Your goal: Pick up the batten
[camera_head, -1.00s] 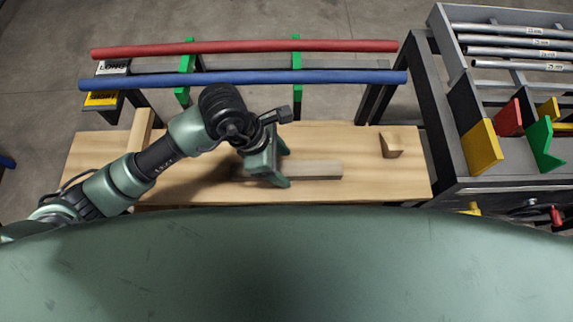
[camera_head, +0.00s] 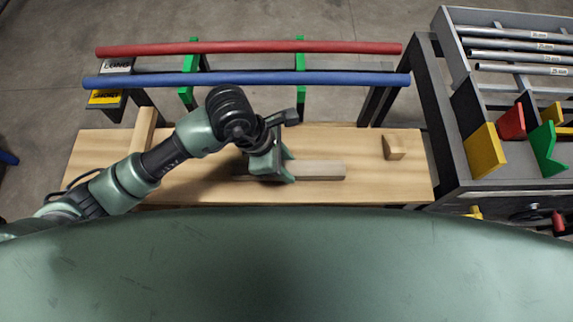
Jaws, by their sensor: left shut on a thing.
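The batten (camera_head: 322,170) is a grey-brown wooden bar lying lengthwise, left to right, over the middle of the wooden bench top (camera_head: 220,190). My left gripper (camera_head: 285,170) reaches in from the left and is shut on the batten. Its green fingers straddle the bar left of its right end. The gripper hides part of the batten's left portion. I cannot tell whether the batten touches the bench. My right gripper is not in view.
A wooden block (camera_head: 394,148) stands at the bench's right and another (camera_head: 145,130) at its left. Behind the bench, a red bar (camera_head: 250,47) and a blue bar (camera_head: 250,79) lie on a rack. At right, a grey rack holds several metal tubes (camera_head: 515,57).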

